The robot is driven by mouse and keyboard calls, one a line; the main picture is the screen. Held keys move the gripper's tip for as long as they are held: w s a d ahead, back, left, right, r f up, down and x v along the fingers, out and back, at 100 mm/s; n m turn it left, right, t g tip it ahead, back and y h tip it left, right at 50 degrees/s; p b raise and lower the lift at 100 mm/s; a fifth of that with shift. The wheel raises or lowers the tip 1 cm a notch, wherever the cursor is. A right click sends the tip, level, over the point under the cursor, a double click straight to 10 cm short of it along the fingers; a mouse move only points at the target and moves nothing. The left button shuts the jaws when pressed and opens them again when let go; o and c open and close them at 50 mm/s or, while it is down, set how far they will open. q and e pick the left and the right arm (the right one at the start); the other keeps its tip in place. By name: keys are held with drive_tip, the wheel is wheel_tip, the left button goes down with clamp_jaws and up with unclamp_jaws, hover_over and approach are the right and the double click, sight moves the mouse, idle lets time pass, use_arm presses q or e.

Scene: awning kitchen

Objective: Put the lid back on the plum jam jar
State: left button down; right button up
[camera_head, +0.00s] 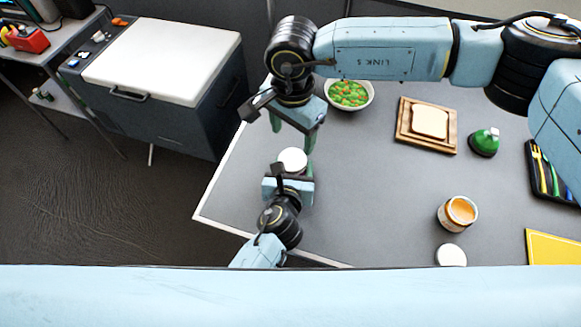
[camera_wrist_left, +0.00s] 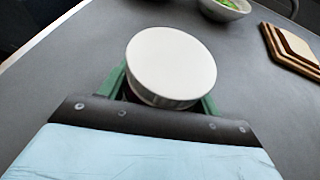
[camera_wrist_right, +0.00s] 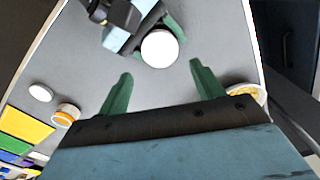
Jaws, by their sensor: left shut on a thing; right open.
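A white lid (camera_head: 292,159) sits on top of the jar between my left gripper's fingers; it fills the middle of the left wrist view (camera_wrist_left: 171,65) and shows in the right wrist view (camera_wrist_right: 160,48). The jar body is mostly hidden under it; I cannot tell whether the lid is fully seated. My left gripper (camera_head: 291,178) is shut around the jar near the table's left edge. My right gripper (camera_head: 292,132) is open and empty, just behind and above the lid in the head view. Its green fingers (camera_wrist_right: 160,72) are apart and do not touch the lid.
An open jar of orange spread (camera_head: 458,213) and a second white lid (camera_head: 451,255) are at the front right. The table's middle is clear.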

sight(292, 159)
drive_tip(key=shift+f, duration=4)
drive_tip(key=c, duration=0.7)
drive_tip(key=o, duration=1)
drive_tip(key=shift+r, duration=0.1)
drive_tip(key=shift+r, duration=2.2)
drive_tip(key=shift+o, duration=0.3)
